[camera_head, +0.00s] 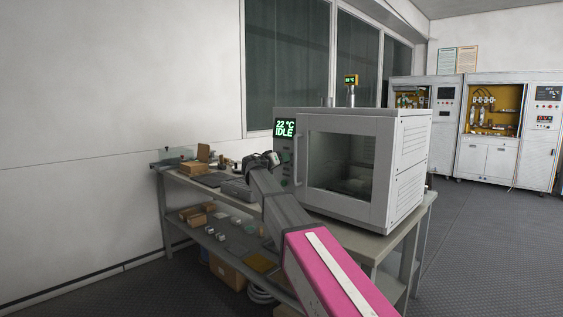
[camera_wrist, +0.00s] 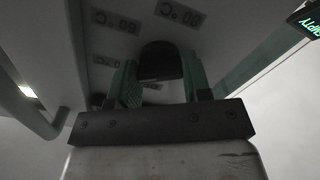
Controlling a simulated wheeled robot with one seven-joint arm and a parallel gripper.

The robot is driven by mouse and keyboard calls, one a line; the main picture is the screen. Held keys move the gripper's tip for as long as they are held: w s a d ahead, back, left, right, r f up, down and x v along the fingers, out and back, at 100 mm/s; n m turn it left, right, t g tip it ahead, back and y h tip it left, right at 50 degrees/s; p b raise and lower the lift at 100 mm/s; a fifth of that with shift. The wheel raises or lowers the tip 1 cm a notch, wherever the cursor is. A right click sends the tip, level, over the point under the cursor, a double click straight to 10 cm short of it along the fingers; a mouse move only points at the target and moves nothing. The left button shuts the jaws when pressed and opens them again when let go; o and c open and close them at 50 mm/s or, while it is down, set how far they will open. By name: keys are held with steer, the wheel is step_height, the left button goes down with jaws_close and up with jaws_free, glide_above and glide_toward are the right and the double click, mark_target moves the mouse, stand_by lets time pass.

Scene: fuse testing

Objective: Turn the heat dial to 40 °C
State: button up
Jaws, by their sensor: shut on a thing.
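The heat dial (camera_wrist: 160,62) is a dark rounded knob on the oven's light front panel, seen close up in the wrist view. Printed temperature labels (camera_wrist: 180,14) in °C surround it and appear upside down. My gripper (camera_wrist: 161,80) has its green-padded fingers on both sides of the dial and is shut on it. Which mark the dial points to cannot be told. My gripper (camera_head: 272,160) is at the panel's left edge there; my wrist hides the dial.
The oven's vertical door handle (camera_head: 297,160) is just right of the panel. The bench (camera_head: 375,245) holds boxes and small items to the left, with more on its lower shelf. Test cabinets (camera_head: 490,130) stand at the far right. Open floor (camera_head: 480,235) lies right of the bench.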

stand_by(0.4)
steer(key=o, duration=0.9)
steer(key=v, duration=1.1)
